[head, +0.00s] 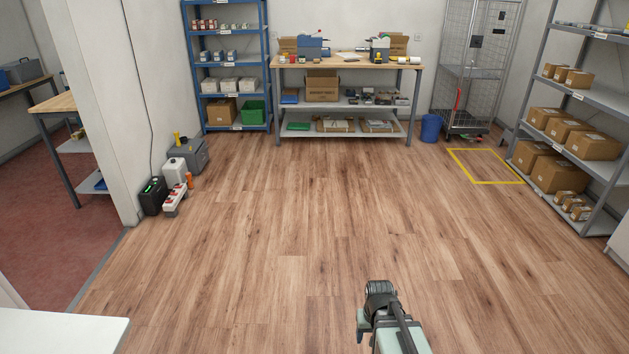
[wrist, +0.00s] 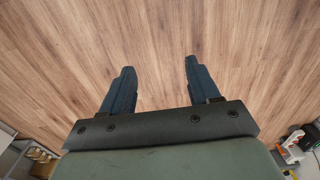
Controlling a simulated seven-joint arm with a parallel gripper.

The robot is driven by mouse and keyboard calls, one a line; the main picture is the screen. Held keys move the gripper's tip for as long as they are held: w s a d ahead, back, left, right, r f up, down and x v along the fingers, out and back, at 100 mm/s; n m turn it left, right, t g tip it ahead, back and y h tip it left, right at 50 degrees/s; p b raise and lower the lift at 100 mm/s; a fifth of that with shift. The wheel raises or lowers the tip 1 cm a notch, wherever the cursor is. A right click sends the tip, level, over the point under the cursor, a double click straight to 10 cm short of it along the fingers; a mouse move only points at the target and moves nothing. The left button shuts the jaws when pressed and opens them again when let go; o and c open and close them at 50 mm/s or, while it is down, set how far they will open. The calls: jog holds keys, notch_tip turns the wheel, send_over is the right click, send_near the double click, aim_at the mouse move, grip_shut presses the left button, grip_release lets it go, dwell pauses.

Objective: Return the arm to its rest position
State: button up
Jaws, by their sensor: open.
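My gripper (wrist: 160,85) shows in the wrist view with its two dark blue fingers spread apart. Nothing is between the fingers, and bare wooden floor lies beyond them. In the head view, part of my arm shows at the bottom, right of centre, over open floor. The fingers cannot be made out in the head view.
A white surface (head: 60,332) is at the lower left. Containers and a power strip (head: 175,200) stand by the left wall. A blue shelf (head: 228,60), workbench (head: 345,64), blue bin (head: 431,128) and wire cage (head: 474,70) line the back. A parcel rack (head: 590,98) stands right. The middle floor is clear.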

jog(key=s+f+g, duration=0.3)
jog(key=s+f, duration=0.7)
jog(key=s, duration=0.5)
jog(key=s+f+g, duration=0.3)
jog(key=s+f, duration=0.7)
jog(key=s, duration=0.5)
jog(key=shift+d+f+g, duration=0.2)
jog(key=shift+f+g, duration=0.05)
jog(key=shift+g, duration=0.15)
